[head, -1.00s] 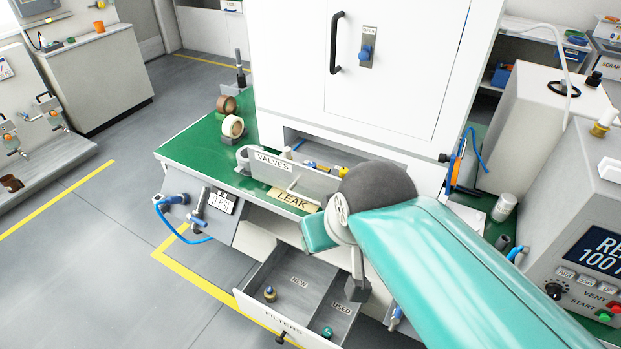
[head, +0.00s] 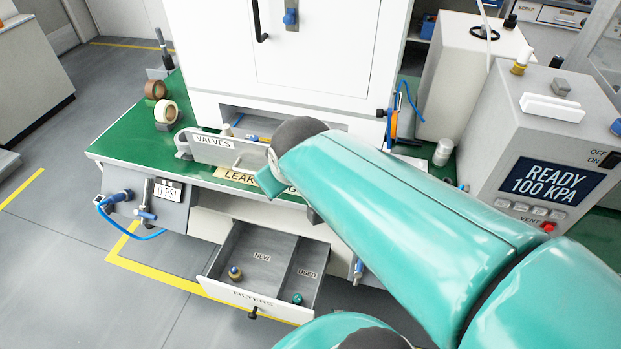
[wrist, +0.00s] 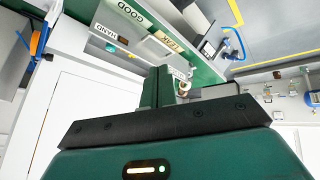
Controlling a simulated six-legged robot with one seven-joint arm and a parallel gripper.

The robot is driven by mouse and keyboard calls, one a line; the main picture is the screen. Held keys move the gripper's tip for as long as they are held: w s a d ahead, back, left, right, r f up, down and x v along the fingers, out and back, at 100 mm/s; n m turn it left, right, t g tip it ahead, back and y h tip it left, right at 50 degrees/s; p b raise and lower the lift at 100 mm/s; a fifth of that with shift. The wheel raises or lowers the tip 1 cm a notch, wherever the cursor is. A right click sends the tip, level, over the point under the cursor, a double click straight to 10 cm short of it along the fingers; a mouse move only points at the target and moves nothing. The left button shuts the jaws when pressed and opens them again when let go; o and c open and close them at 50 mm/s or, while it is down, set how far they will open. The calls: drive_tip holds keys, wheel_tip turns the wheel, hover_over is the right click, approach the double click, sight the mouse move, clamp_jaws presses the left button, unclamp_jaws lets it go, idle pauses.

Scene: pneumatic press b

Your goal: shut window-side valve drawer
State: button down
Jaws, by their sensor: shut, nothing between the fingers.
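The valve drawer (head: 225,152), its grey front labelled VALVES, stands pulled out from the white cabinet above the green bench. A pale bar handle (head: 238,161) is on its front, and a few small parts show behind it. My arm hides the drawer's right end. My gripper is mostly hidden by my arm in the head view, close to the right part of the drawer. In the wrist view my gripper (wrist: 163,86) is shut and empty, with its fingers together. I cannot tell whether it touches the drawer.
A filter drawer (head: 232,289) hangs open below the bench, with NEW and USED compartments. Tape rolls (head: 166,110) sit on the green bench (head: 135,142) at left. A gauge panel (head: 170,206) with a blue hose is on the front. A control box (head: 545,150) stands at right.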

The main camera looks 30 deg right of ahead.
drive_tip(key=w+d+f+n+t, duration=0.2)
drive_tip(key=w+d+f+n, duration=0.4)
drive_tip(key=d+f, duration=0.3)
drive_tip(key=w+d+f+n+t, duration=0.3)
drive_tip(key=w+d+f+n, duration=0.3)
drive_tip(key=f, duration=0.5)
drive_tip(key=s+d+f+n+t, duration=0.1)
drive_tip(key=s+f+n+t, duration=0.2)
drive_tip(key=s+f+t, duration=0.45)
drive_tip(key=shift+g+y, duration=0.3)
drive_tip(key=shift+g, duration=0.35)
drive_tip(key=w+d, duration=0.1)
drive_tip(key=w, duration=0.2)
drive_tip(key=w+d+f, duration=0.1)
drive_tip(key=w, duration=0.2)
drive_tip(key=w+d, duration=0.1)
drive_tip(key=w, duration=0.3)
drive_tip(key=shift+f, duration=0.35)
drive_tip(key=shift+w+d, duration=0.45)
drive_tip(key=shift+d, duration=0.05)
drive_tip(key=shift+w, duration=0.1)
